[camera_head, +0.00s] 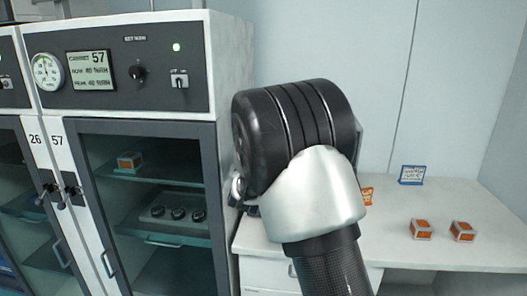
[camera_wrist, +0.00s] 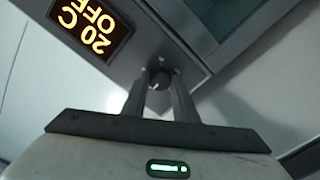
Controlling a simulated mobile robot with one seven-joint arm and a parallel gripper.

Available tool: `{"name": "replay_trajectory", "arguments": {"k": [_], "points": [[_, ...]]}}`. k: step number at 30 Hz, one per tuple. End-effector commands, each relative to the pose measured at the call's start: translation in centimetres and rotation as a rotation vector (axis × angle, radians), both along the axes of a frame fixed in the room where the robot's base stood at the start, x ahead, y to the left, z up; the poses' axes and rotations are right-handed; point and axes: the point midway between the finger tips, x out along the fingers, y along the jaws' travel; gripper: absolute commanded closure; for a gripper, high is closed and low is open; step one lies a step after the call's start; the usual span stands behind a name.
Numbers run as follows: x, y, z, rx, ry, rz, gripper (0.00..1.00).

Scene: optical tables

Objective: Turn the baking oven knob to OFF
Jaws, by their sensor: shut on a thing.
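In the wrist view the oven's dark round knob (camera_wrist: 160,75) sits on a grey panel, between the two fingertips of my gripper (camera_wrist: 159,86). My gripper is shut on the knob. Small light marks surround the knob; where it points is hard to read. The oven's display (camera_wrist: 92,25), seen turned over, shows "20 C" and "OFF" in orange. The oven's window (camera_wrist: 232,15) lies beside the panel at the top right. In the head view my arm hides the gripper, and I cannot make out the oven.
A cabinet marked 57 (camera_head: 232,85) stands at the left, close to my arm, with its own dial, knob and switch. A white counter (camera_head: 430,200) at the right carries orange-and-white boxes (camera_head: 421,229) and a small blue-framed sign (camera_head: 411,175).

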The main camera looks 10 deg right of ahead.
Motion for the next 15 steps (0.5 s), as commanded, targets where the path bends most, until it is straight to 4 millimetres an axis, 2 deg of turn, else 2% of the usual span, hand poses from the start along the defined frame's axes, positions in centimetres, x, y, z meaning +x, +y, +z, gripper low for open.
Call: {"name": "replay_trajectory", "arguments": {"k": [1, 4, 15], "points": [[-0.05, -0.01, -0.21, -0.001, 0.004, 0.000, 0.72], [-0.04, -0.01, -0.19, -0.001, 0.004, 0.000, 0.55], [-0.38, 0.15, -0.07, 0.001, 0.002, 0.001, 0.55]]}}
